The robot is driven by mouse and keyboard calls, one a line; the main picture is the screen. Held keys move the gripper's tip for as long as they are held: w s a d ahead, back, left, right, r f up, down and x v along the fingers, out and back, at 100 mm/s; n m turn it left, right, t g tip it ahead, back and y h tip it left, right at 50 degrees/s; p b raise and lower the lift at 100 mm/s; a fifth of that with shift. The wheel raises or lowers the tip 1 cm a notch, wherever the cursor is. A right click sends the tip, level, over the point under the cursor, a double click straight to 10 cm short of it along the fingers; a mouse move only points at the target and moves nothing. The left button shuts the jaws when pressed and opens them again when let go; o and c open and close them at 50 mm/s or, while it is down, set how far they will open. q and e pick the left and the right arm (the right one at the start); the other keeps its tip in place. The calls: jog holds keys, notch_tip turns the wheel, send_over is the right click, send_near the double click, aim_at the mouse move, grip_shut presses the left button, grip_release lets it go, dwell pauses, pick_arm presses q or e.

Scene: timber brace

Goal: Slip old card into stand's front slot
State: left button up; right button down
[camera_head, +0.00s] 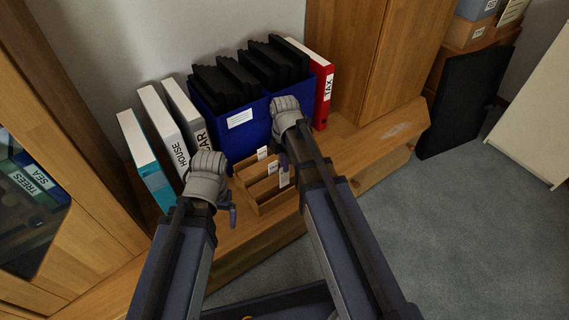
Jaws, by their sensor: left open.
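A wooden stand (262,208) with stepped slots sits on the low bench, between and below my two grippers. Several small white cards with dark lettering show at it: one at the back (262,153), one in the middle (272,167) and one at the right (284,181). The lettering is too small to read, so I cannot tell which is the old card. My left gripper (231,214) is open at the stand's left side, apart from the cards. My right gripper (284,160) is just above the right card. Its arm hides the stand's right end, and its jaws are mostly hidden.
White binders (178,150) and a teal binder (150,175) stand left on the bench. A blue box (235,135) of black folders and a red binder (324,95) stand behind the stand. A black panel (465,100) leans at the right. The bench's right end (395,130) is clear.

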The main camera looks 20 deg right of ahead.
aim_at(285, 175)
jog(key=shift+f, duration=0.1)
jog(key=shift+f+b, duration=2.85)
jog(key=shift+b, duration=0.1)
jog(key=shift+c, duration=2.4)
grip_release()
notch_tip(285, 175, up, 8)
jog(key=p, duration=0.8)
jog(key=shift+r, duration=0.1)
